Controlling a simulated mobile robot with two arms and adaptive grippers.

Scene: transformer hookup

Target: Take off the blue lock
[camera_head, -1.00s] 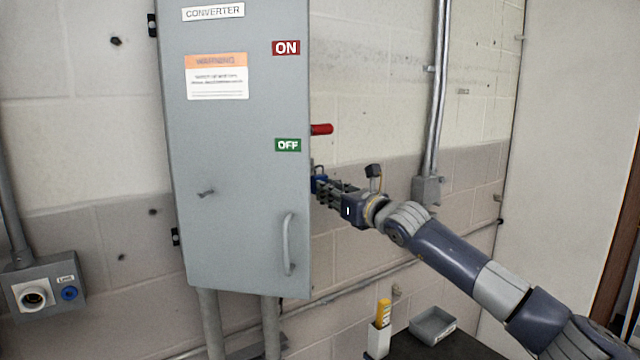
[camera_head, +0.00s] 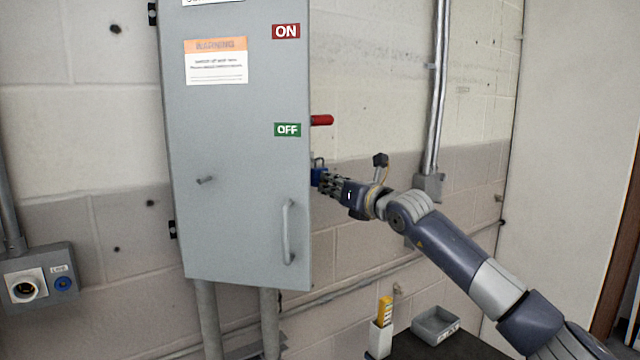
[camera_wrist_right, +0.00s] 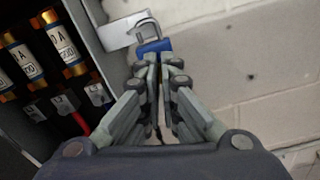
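The blue lock (camera_head: 319,177) is at the right side of the grey cabinet, below the red handle (camera_head: 321,120). In the right wrist view the blue lock (camera_wrist_right: 154,46) has its body at my fingertips. Its grey shackle overlaps a pale metal tab (camera_wrist_right: 118,31); I cannot tell whether it still passes through it. My right gripper (camera_head: 328,182) reaches in from the right. In the wrist view the right gripper (camera_wrist_right: 159,60) has its fingers nearly together, apparently closed on the lock's lower edge. My left gripper is out of view.
The grey cabinet (camera_head: 235,170) carries ON and OFF labels and a door handle (camera_head: 288,232). Several fuses (camera_wrist_right: 62,43) sit inside the cabinet, left of the fingers. Below right are a grey tray (camera_head: 436,326) and a yellow item in a white holder (camera_head: 379,340). A socket box (camera_head: 40,278) is at left.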

